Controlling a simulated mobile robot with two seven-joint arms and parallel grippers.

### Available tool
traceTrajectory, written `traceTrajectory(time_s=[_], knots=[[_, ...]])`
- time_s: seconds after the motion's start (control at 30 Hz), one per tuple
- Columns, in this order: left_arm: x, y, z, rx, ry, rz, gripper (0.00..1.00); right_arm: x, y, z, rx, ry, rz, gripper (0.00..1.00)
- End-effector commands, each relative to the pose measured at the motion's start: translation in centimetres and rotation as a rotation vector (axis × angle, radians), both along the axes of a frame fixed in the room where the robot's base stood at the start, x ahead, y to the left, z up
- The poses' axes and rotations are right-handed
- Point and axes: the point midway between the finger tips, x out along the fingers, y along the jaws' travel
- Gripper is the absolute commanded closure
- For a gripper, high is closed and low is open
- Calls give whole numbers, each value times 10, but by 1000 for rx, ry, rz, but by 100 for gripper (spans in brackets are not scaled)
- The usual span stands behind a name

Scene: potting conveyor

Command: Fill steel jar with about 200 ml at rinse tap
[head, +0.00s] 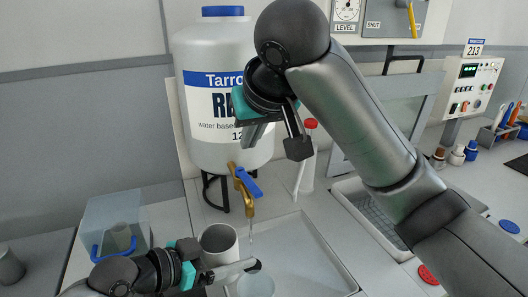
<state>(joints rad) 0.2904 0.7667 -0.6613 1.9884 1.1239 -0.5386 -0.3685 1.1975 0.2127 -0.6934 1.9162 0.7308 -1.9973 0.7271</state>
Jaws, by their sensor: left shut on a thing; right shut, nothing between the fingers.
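The steel jar (219,240), a grey open-topped cylinder, stands upright at the lower centre. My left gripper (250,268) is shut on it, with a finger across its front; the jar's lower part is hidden. The rinse tap (243,187) is brass with a blue lever (248,183), at the foot of a white drum (217,150). A thin clear stream (251,232) hangs below its spout and appears to pass just right of the jar's mouth. My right gripper (275,140) is shut and empty, above the tap in front of the drum.
A shallow pale tray (318,262) lies below the tap. A round translucent thing (256,286) sits at the bottom edge. A clear bin with a blue edge (98,246) stands left, a red-capped bottle (308,165) right of the drum. My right arm crosses the right side.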

Motion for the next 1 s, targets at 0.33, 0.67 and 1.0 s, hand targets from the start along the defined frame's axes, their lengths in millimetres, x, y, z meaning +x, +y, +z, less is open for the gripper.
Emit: traceTrajectory(time_s=[0.33,0.67,1.0], knots=[[21,-30,3,-8,-4,-1,78,-4,7,9,-2,1,0,100],[44,-61,1,-1,-1,0,78,-3,7,9,-1,0,1,100],[43,-60,1,-2,-1,0,77,-3,7,9,-1,0,1,100]])
